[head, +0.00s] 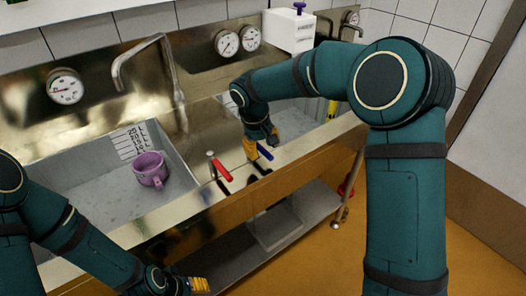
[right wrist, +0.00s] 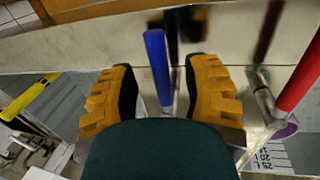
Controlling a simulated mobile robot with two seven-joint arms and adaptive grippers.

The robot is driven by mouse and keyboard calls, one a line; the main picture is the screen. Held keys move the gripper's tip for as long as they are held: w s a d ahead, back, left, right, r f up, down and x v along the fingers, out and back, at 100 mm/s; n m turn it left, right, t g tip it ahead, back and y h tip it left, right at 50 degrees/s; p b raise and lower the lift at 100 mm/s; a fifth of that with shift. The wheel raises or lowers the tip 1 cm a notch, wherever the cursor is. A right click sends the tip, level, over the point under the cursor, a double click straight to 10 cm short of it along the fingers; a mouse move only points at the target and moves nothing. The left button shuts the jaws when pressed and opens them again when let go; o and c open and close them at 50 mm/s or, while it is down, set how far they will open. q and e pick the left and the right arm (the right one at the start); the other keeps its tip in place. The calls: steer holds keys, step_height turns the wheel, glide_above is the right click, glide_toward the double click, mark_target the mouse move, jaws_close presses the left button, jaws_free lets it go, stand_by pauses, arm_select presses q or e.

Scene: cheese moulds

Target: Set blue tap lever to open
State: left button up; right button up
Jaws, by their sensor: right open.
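The blue tap lever (head: 264,151) is at the front rim of the steel sink, just right of the red lever (head: 222,170). In the right wrist view the blue lever (right wrist: 157,66) stands between the two orange fingers of my right gripper (right wrist: 163,88). Gaps show on both sides of it, so the fingers are not closed on it. In the head view my right gripper (head: 259,144) covers part of the lever's surroundings. My left gripper (head: 198,285) is low at the bottom edge, apart from the levers; its opening cannot be made out.
A purple mug (head: 150,169) stands in the left basin. The red lever (right wrist: 296,75) is close beside my right gripper. Pressure gauges (head: 66,87) and a curved spout (head: 145,55) are at the back. A white box (head: 289,30) stands behind my right arm.

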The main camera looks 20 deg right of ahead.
steer(key=shift+d+f, duration=0.1)
steer(key=shift+f, duration=0.35)
jaws_close()
